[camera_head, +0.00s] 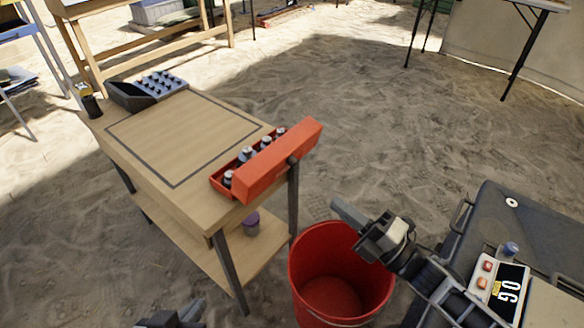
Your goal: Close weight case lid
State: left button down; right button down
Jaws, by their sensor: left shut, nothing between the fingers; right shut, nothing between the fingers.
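The red-orange weight case (217,184) lies along the right edge of the wooden table. Its lid (270,168) stands open on the side facing the bucket, and several metal weights (247,153) show inside the case. My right gripper (342,210) is shut and empty. In the picture it is below and right of the lid, above the red bucket, apart from the case. My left gripper (192,310) is shut and empty at the bottom edge, mostly cut off by the frame, well below the case in the picture.
The wooden table (150,165) has a bare marked square and a dark rack (148,90) at its far end. A purple-lidded jar (250,223) sits on its lower shelf. A red bucket (305,262) stands on the sand. A scale (497,285) is at right.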

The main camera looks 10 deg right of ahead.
aim_at(283, 161)
jog(key=x, duration=1.2)
jog(key=shift+w+a+r, duration=0.1)
jog(key=shift+a, duration=0.1)
